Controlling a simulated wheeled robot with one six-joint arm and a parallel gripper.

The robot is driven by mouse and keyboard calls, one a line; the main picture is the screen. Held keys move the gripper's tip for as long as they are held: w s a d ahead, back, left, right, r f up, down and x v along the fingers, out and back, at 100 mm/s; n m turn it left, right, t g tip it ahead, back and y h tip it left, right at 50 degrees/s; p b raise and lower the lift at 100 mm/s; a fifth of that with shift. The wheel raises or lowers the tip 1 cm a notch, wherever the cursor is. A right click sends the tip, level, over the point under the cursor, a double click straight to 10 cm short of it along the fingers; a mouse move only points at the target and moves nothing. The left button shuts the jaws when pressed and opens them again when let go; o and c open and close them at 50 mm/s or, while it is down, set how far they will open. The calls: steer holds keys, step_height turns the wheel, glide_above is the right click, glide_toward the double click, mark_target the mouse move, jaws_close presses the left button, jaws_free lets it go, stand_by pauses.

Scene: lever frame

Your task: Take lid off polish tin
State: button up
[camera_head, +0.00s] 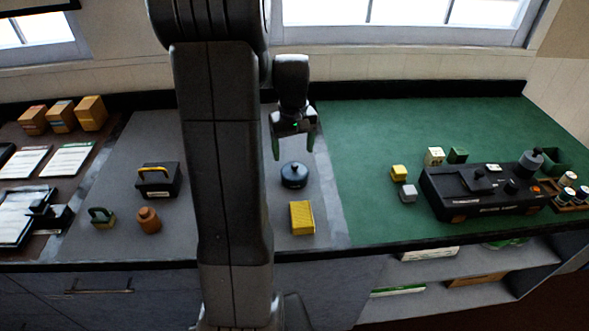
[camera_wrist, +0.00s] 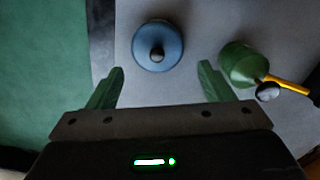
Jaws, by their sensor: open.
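The polish tin (camera_head: 294,180) looks like a small round dark-blue tin with a black knob on its lid. It stands upright on the grey part of the counter. In the wrist view the lid (camera_wrist: 140,48) shows from above as a blue disc with the dark knob (camera_wrist: 157,53) near its middle. My gripper (camera_head: 293,147) points down above the tin, apart from it, with its green fingers spread and nothing between them. In the wrist view my gripper (camera_wrist: 161,70) shows with the lid just beyond its fingertips.
A yellow block (camera_head: 302,218) lies in front of the tin. A green round thing (camera_wrist: 240,63) and a yellow-handled thing (camera_wrist: 288,84) stand near the tin. A black control box (camera_head: 483,193) sits on the green mat (camera_head: 370,130). My arm hides part of the counter.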

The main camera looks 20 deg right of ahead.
mark_target(294, 166)
steer(key=shift+d+f+p, duration=0.2)
steer(key=shift+f+p, duration=0.4)
steer(key=shift+f, duration=2.3)
steer(key=shift+s, duration=0.1)
jaws_close()
